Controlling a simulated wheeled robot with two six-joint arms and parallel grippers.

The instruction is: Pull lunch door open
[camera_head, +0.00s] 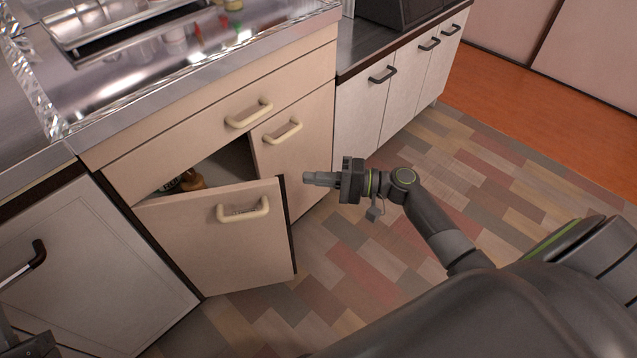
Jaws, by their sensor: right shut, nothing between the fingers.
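A cream cabinet door (180,240) under the counter stands partly open. Its free edge is at the right, and a triangular gap shows above it. Its cream handle (243,210) is near the top right, with nothing holding it. My right gripper (309,178) is shut and empty. In the picture it is just right of the door's free edge and points left towards it, apart from the handle. A dark part of my left arm shows at the bottom left corner; its fingers are not clear.
Small items, including a brown one (192,180), sit inside the cabinet. A closed drawer (215,118) is above, and a second closed door (303,150) is behind on the right. A white cabinet (95,270) stands left. Open tiled floor (350,260) lies in front.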

